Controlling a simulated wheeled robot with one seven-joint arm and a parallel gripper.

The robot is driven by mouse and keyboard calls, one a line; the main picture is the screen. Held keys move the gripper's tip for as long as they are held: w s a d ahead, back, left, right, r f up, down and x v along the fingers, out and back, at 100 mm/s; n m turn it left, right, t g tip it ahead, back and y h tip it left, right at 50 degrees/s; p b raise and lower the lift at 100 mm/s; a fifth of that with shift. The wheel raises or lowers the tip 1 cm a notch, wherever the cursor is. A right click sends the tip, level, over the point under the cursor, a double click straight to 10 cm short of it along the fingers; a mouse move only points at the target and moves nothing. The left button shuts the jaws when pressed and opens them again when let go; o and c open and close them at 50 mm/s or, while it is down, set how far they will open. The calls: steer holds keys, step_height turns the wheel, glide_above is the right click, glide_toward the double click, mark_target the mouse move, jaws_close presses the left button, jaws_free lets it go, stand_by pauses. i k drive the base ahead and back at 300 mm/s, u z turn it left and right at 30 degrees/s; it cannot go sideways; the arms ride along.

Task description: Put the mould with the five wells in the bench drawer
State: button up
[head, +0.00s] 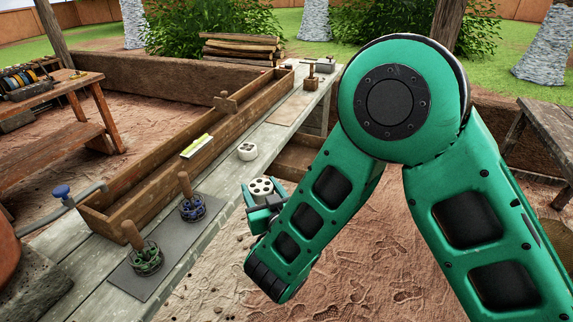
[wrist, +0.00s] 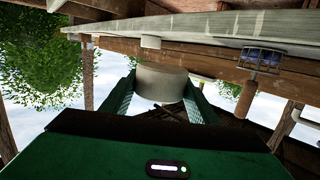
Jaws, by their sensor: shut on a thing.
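My gripper (head: 264,203) is shut on a pale round mould (head: 261,187) with several dark wells in its top; I take it for the mould with the five wells. It is held in the air just off the bench's front edge. In the wrist view the mould (wrist: 160,83) sits between the two green fingers, its wells hidden. The bench drawer (head: 300,157) is a wooden box standing open beneath the bench, behind and right of the held mould. My arm hides part of it. A second pale mould (head: 247,151) with fewer visible wells stands on the bench.
The grey bench (head: 225,190) runs diagonally, with a long wooden trough (head: 150,195) along its far side. Earth floor in front is open.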

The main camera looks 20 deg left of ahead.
mark_target(303, 162)
steer(key=i, duration=1)
